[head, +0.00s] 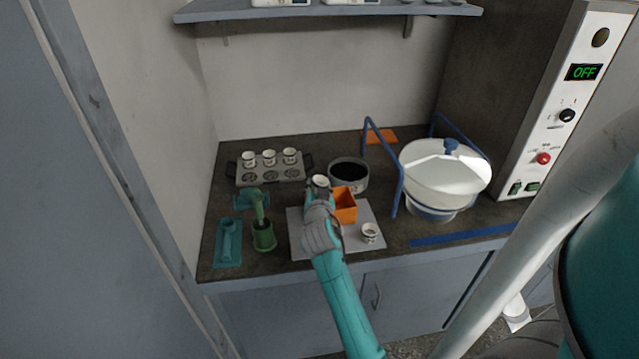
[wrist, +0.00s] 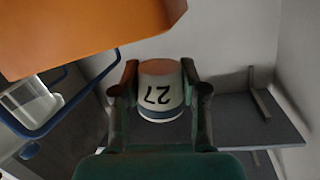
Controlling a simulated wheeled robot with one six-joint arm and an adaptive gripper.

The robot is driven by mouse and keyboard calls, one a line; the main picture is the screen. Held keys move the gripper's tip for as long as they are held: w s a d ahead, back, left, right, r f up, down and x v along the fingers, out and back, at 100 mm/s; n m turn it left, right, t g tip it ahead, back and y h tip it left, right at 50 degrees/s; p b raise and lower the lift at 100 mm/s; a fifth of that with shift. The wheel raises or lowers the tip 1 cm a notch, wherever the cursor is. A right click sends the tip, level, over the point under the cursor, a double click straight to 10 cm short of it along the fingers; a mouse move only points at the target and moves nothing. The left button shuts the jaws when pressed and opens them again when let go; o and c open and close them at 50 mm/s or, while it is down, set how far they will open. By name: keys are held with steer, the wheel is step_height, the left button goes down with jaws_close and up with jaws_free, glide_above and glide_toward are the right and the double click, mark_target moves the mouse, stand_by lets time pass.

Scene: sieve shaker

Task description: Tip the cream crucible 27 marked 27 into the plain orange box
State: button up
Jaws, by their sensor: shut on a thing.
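My gripper (head: 319,191) is shut on the cream crucible 27 (wrist: 160,92), held between its two fingers. In the wrist view the mark 27 shows upside down. In the head view crucible 27 (head: 320,181) looks roughly upright, with its rim up, above the grey mat and just left of the orange box. Its contents cannot be made out. The plain orange box (head: 346,212) stands open on the mat, partly hidden by my gripper. The orange box (wrist: 90,30) fills the upper left of the wrist view, apart from the crucible.
Another small crucible (head: 370,231) stands on the grey mat (head: 298,240). A metal rack (head: 262,177) holds three cups at the back left. A dark-filled round pan (head: 349,172) stands behind the box. A blue frame (head: 399,180) and a white lidded bowl (head: 445,172) are to the right.

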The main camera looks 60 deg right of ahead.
steer(key=m, duration=0.2)
steer(key=m+t+y, duration=0.1)
steer(key=m, duration=0.1)
steer(key=shift+w+a, duration=0.15)
steer(key=shift+w, duration=0.05)
steer(key=m+t, duration=0.1)
steer(key=m, duration=0.3)
steer(key=shift+r+y, duration=0.1)
steer(key=shift+y, duration=0.2)
steer(key=m, duration=0.1)
steer(key=m+t, duration=0.1)
steer(key=m, duration=0.2)
steer(key=shift+s+d+t+y, duration=0.2)
steer(key=shift+s+t+y, duration=0.1)
steer(key=m, duration=0.3)
steer(key=shift+s+d+r+m+t, duration=0.2)
steer(key=shift+s+r+m+t, duration=0.1)
steer(key=shift+r+t, duration=0.1)
steer(key=shift+w+a+n, duration=0.2)
steer(key=shift+w+n, duration=0.05)
steer(key=shift+n, duration=0.45)
steer(key=shift+w+a+n+g, duration=0.15)
steer(key=shift+n+g, duration=0.45)
steer(key=shift+n, duration=0.5)
